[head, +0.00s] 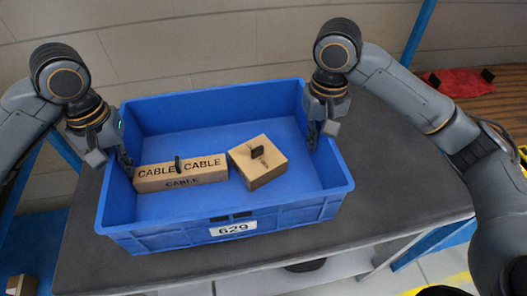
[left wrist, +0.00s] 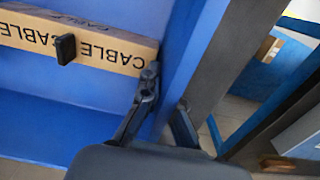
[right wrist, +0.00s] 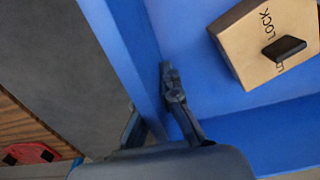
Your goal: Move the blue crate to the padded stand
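The blue crate (head: 127,222), labelled 629, sits on a dark grey table top (head: 400,186). Inside it are a long carton marked CABLE (head: 182,174) and a squarer carton (head: 258,162), which reads LOCK in the right wrist view (right wrist: 262,50). My left gripper (head: 124,166) straddles the crate's left wall, one finger inside and one outside, closed in on it. My right gripper (head: 313,138) straddles the right wall the same way. Both outer fingers are mostly hidden in the head view. I cannot tell whether the dark surface is the padded stand; no other stand is identifiable.
A red item (head: 458,81) lies on a wooden surface at the far right. A small brown box (head: 20,285) is at the lower left. Blue frame posts and a pale wall are behind the table. Bare table top shows right of the crate.

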